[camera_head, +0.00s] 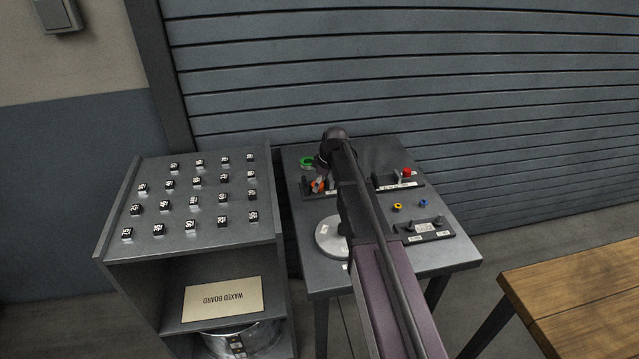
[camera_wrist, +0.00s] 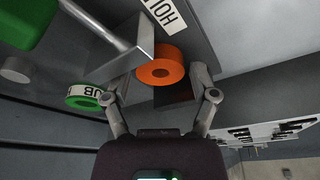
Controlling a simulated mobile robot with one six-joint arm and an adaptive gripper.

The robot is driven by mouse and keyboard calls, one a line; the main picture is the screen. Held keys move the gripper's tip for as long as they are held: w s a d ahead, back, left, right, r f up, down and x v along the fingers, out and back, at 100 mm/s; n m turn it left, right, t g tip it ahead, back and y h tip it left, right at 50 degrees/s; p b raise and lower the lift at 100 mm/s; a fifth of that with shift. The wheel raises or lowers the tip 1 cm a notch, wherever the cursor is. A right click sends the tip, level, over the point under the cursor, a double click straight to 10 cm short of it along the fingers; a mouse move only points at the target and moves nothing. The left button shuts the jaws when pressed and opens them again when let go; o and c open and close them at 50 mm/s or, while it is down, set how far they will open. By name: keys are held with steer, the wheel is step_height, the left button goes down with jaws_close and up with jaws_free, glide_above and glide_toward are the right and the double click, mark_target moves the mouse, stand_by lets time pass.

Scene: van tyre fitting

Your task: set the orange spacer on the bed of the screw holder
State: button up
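The orange spacer (camera_wrist: 161,67) is a thick ring with a hole, between the two fingers of my gripper (camera_wrist: 160,88) in the wrist view. A gap shows between it and the right finger; the fingers look spread. In the head view the spacer (camera_head: 316,187) is a small orange patch under my gripper (camera_head: 321,181). The screw holder shows in the wrist view as a grey block (camera_wrist: 122,58) with a rod (camera_wrist: 93,24), close left of the spacer. I cannot tell whether the spacer touches the bed, which is mostly hidden.
A green ring (camera_head: 307,162) lies behind the holder. A round pale disc (camera_head: 331,238) lies at the front left of the table. A fixture with a red part (camera_head: 406,172), yellow and blue pieces and another dark fixture (camera_head: 428,231) stand right. A shelf unit (camera_head: 207,243) adjoins on the left.

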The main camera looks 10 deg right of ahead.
mark_target(328, 191)
steer(key=shift+r, duration=0.2)
steer(key=p+v, duration=1.2)
stand_by(0.6)
steer(key=shift+a, duration=0.1)
stand_by(0.6)
steer(key=s+a+m+g+h, duration=0.1)
steer(key=s+m, duration=1)
steer(key=s, duration=1.6)
steer(key=shift+s+a+f+m+g+h, duration=0.15)
steer(key=shift+a+f+m+g+h, duration=0.2)
steer(key=shift+a+h, duration=0.65)
